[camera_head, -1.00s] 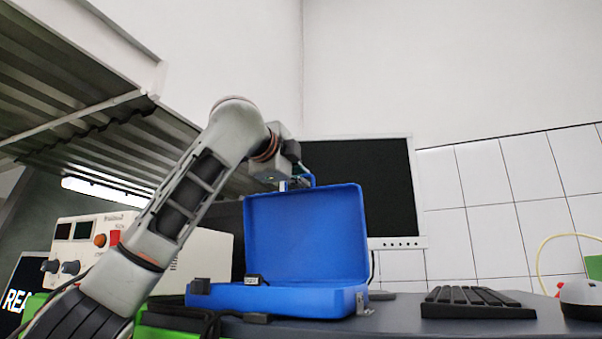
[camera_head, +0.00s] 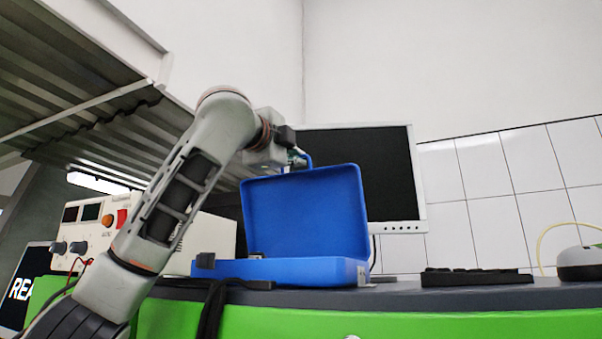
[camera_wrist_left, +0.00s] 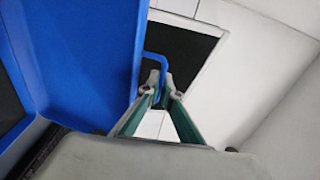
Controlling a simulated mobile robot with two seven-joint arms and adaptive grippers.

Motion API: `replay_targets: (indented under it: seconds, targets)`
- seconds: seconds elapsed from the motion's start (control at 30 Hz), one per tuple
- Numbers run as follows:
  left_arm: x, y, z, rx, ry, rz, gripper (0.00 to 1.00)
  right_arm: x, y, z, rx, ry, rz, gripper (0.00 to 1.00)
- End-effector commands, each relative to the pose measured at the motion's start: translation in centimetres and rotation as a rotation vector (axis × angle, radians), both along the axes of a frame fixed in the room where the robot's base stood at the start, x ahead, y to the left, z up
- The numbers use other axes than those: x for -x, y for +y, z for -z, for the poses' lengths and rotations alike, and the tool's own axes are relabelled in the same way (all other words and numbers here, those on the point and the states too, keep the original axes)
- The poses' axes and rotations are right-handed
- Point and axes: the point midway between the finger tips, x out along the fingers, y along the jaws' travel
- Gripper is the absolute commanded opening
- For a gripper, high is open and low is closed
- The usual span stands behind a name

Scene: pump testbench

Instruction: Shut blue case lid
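The blue case stands open on the bench, its base (camera_head: 300,272) flat and its lid (camera_head: 305,212) raised. In the left wrist view the lid (camera_wrist_left: 85,60) fills the left part, with the blue handle (camera_wrist_left: 158,62) at its edge. My left gripper (camera_head: 298,158) is at the lid's top edge, beside the handle (camera_head: 308,161). In the left wrist view its green-padded fingers (camera_wrist_left: 158,88) stand apart with a gap between them, the handle at their tips. Whether the fingers touch the handle is not clear. My right gripper is not in view.
A monitor (camera_head: 392,185) stands behind the case. A keyboard (camera_head: 475,277) and a white device (camera_head: 580,262) lie to the right. A cream instrument with knobs (camera_head: 100,230) stands left, behind my arm. A metal shelf (camera_head: 60,80) hangs at upper left.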

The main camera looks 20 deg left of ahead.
Motion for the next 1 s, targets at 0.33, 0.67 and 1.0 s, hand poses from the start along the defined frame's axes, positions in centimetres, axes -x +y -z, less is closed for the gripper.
replay_targets:
  seconds: [0.33, 0.67, 1.0]
  targets:
    - [4.2, 0.1, 2.6, 0.006, -0.206, 0.002, 0.00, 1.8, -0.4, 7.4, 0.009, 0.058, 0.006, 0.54]
    - [7.9, 0.2, 4.3, 0.013, -0.388, 0.003, 0.00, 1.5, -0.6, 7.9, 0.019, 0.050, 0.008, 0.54]
    - [9.3, 0.3, 4.9, 0.015, -0.458, 0.001, 0.00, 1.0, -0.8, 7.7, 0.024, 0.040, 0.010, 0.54]
